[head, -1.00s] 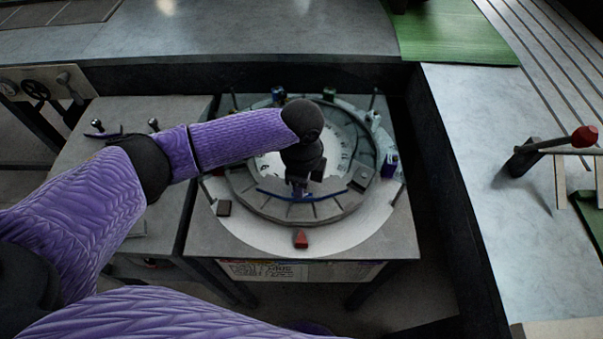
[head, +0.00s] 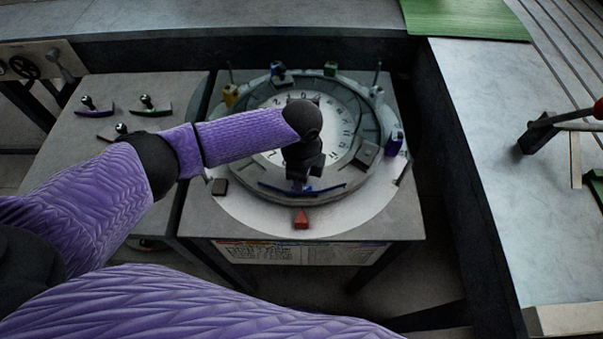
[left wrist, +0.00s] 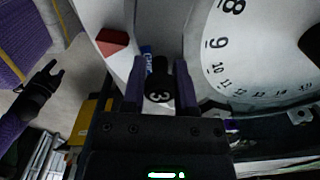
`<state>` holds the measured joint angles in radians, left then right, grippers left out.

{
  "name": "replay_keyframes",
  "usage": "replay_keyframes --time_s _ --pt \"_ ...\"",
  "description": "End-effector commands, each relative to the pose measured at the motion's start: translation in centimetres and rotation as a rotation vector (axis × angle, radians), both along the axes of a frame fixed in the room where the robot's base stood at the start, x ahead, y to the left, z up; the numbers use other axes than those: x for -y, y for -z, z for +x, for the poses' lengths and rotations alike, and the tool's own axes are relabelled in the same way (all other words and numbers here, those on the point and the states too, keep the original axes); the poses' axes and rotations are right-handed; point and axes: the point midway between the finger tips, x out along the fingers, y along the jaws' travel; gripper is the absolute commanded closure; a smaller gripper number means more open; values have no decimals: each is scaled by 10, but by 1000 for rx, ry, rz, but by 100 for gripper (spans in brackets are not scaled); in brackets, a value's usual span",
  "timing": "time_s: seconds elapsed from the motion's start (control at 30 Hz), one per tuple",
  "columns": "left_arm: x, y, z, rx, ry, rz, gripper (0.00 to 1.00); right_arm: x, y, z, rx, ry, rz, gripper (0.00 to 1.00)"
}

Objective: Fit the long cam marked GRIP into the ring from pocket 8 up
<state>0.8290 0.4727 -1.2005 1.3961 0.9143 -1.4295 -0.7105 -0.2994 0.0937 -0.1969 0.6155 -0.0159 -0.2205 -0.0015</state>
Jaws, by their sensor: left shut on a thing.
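My left gripper (head: 299,180) is shut on the knob of a long curved cam (head: 318,191) with a blue edge. The cam is at the near side of the round ring (head: 262,194), over its front segments. I cannot tell whether it is seated or held just above. In the left wrist view the fingers (left wrist: 161,85) straddle a black knob (left wrist: 158,88) marked 3, with a blue label beside it, too small to read surely. The numbered dial (left wrist: 240,50) shows at its right. My right gripper (left wrist: 53,72) hangs low at the left of that view, jaws apart and empty.
A red wedge (head: 301,221) stands in front of the ring. Yellow (head: 231,96), green (head: 330,68) and purple (head: 396,143) blocks sit around it, with a grey block (head: 368,153) at right. Several knobbed cams (head: 148,108) lie on the left table. A red-knobbed lever is at far right.

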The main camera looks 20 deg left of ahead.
Motion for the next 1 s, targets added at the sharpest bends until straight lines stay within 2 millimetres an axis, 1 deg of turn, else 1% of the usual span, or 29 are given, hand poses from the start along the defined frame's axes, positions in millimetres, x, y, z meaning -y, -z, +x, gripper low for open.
replay_keyframes --time_s 0.37,0.4,0.47,0.5,0.57,0.77,0.83,0.87,0.97,1.0 --pt "0 8 0 -1 0 -1 100 -1 4 0 -1 1 1 44" --pt "0 8 0 0 0 -1 55 -1 4 0 -1 1 1 44" --pt "0 7 0 0 0 -1 42 -1 4 -1 -1 1 2 44" --pt "0 7 0 0 0 -1 34 -1 4 -1 -1 1 2 44" --pt "0 7 0 0 0 0 22 -1 4 -1 -1 1 2 44" --pt "0 7 0 0 0 0 22 -2 4 -1 -2 1 3 44" --pt "0 3 0 1 0 -1 22 -2 2 -1 -2 1 3 44" --pt "0 -2 0 1 0 -1 22 -2 0 0 -1 1 3 44" --pt "0 -27 0 3 3 -1 22 -2 -10 0 1 1 2 44" --pt "1 -39 1 3 2 -3 22 -2 -14 1 2 1 3 44"
